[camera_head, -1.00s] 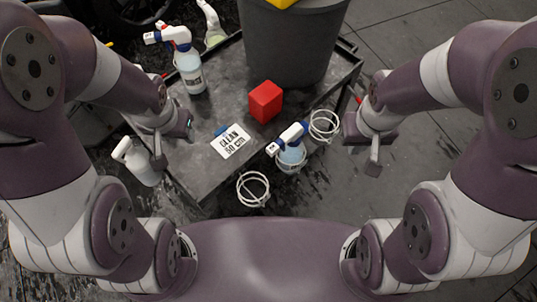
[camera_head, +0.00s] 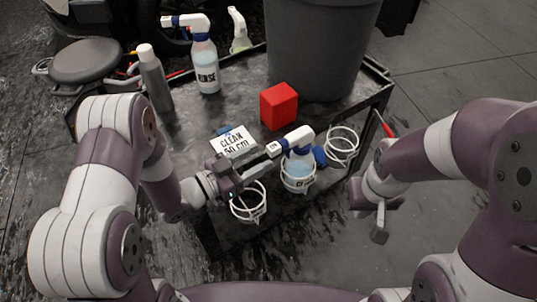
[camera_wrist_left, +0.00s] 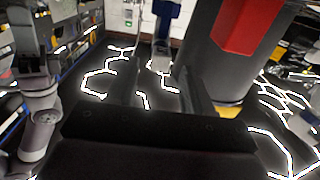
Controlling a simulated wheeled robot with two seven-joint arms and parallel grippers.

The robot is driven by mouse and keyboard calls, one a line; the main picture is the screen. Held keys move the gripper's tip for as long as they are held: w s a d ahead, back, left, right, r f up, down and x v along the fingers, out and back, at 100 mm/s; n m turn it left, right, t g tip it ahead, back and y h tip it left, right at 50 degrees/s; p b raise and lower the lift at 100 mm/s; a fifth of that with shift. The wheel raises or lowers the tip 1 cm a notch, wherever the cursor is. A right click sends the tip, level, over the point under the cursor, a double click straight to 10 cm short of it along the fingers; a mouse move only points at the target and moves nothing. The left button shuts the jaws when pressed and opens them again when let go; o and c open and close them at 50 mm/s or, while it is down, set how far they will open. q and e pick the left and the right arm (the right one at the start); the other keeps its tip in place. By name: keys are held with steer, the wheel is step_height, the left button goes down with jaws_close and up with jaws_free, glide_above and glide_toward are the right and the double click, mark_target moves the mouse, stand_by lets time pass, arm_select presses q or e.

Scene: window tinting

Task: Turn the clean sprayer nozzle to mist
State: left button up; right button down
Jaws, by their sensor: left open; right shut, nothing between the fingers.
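The clean sprayer (camera_head: 298,177), a clear bottle with pale blue liquid and a white and blue head (camera_head: 300,138), stands upright in a white wire ring at the trolley's front edge. Its nozzle end points left. My left gripper (camera_head: 266,158) is open just left of the head, its dark fingers close to the nozzle end; contact cannot be told. In the left wrist view two dark fingers (camera_wrist_left: 160,92) stand apart, with a blue upright part (camera_wrist_left: 166,20) beyond them. My right gripper (camera_head: 380,222) is shut and empty, off the trolley's right side.
The dark trolley (camera_head: 185,135) carries a red block (camera_head: 279,106), a white CLEAN 50 cm card (camera_head: 235,142), a RINSE sprayer (camera_head: 205,70), a grey bottle (camera_head: 154,80) and a large grey bin (camera_head: 320,50). Empty wire rings (camera_head: 248,203) (camera_head: 342,147) flank the clean sprayer.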

mark_target(269, 152)
arm_select(q)
steer(key=shift+x, duration=1.95)
jaws_close()
